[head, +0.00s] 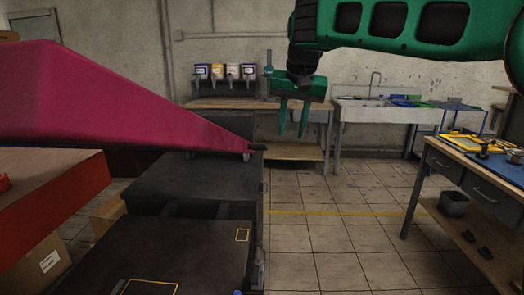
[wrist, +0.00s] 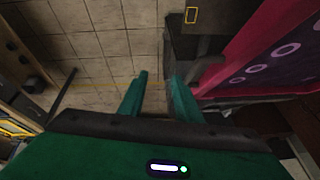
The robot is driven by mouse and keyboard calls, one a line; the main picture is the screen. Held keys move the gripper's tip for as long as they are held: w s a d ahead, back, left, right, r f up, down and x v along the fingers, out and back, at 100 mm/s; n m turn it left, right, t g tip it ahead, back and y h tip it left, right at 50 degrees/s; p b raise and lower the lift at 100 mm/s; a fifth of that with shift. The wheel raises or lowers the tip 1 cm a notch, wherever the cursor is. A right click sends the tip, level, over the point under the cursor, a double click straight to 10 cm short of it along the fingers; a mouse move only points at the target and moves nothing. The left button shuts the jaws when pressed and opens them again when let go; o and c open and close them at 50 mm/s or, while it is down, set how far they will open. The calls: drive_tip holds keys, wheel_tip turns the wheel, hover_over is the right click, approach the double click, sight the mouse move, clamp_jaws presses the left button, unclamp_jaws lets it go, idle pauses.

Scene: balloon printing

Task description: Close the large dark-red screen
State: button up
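The large dark-red screen (head: 90,95) is a wide tapered panel at the left in the head view, raised and tilted over a black machine bed (head: 180,250). Its narrow end (head: 245,145) points right. In the wrist view the screen (wrist: 265,55) is at the upper right, with pale ring shapes on its face. My gripper (head: 293,130) is green and hangs fingers down to the right of the screen's narrow end, apart from it. Its two fingers (wrist: 160,82) are spread with nothing between them.
A workbench (head: 470,160) with trays and tools stands at the right. A sink (head: 385,110) and a back table (head: 235,103) with several dispensers line the rear wall. A red block-like surface (head: 50,205) is at the left. The tiled floor (head: 340,230) between machine and workbench is clear.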

drive_tip(key=r, duration=0.1)
hover_over(264, 148)
drive_tip(key=w+d, duration=0.1)
drive_tip(key=w, duration=0.1)
drive_tip(key=shift+y, duration=0.4)
drive_tip(key=x, duration=1)
drive_tip(key=shift+s+f, duration=0.1)
drive_tip(key=shift+f, duration=0.05)
clamp_jaws()
